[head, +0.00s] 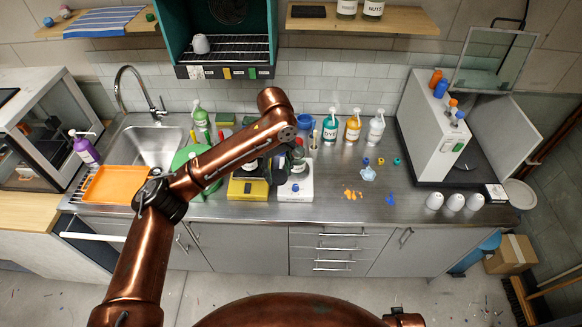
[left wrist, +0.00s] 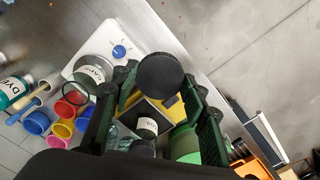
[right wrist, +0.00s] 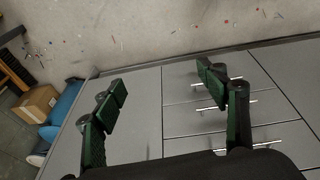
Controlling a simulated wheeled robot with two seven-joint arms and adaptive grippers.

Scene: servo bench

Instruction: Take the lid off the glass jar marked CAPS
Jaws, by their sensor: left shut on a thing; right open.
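The glass jar marked CAPS (left wrist: 93,72) stands on a white scale (left wrist: 82,48) with a blue knob in the left wrist view. A rim ring shows at its top, with no lid on it. My left gripper (left wrist: 158,80) is shut on a dark round lid (left wrist: 160,72), held between the fingertips beside the jar and apart from it. In the head view the jar (head: 298,156) is on the white scale, partly behind my left arm. My right gripper (right wrist: 160,85) is open and empty in the right wrist view, above the floor and cabinet fronts.
A yellow scale (head: 248,188) bears another labelled jar (left wrist: 147,127) close under my left gripper. Coloured cups (left wrist: 68,108) and a DYE bottle (head: 329,127) stand near the CAPS jar. Small parts (head: 352,193) lie on the right counter, which has clear room in front.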

